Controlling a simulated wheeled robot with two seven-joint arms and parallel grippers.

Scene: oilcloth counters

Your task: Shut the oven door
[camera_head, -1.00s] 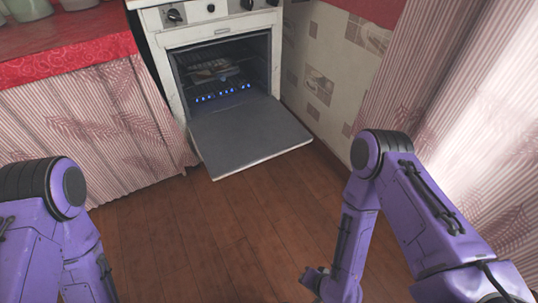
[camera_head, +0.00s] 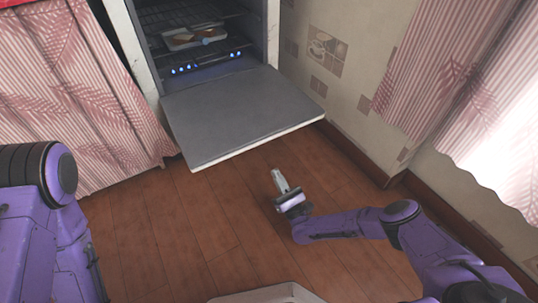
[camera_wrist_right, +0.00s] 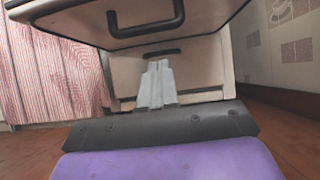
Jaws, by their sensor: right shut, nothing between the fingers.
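The oven door (camera_head: 240,115) hangs wide open, folded down nearly flat in front of the oven (camera_head: 205,45). Its inner face points up in the head view. In the right wrist view the underside of the door (camera_wrist_right: 90,20) shows above, with its dark bar handle (camera_wrist_right: 146,22). My right gripper (camera_head: 279,176) is shut and empty, low over the floor in front of the door's near edge. In the wrist view its closed fingers (camera_wrist_right: 157,85) point toward the oven's lower front, below the door, apart from the handle. My left arm shows at the left edge; its gripper is out of view.
A tray with food (camera_head: 193,38) sits on a rack inside, above small blue flames (camera_head: 205,64). A striped curtain (camera_head: 75,90) hangs left of the oven. A tiled wall (camera_head: 335,75) stands close on the right. The wooden floor (camera_head: 190,235) in front is clear.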

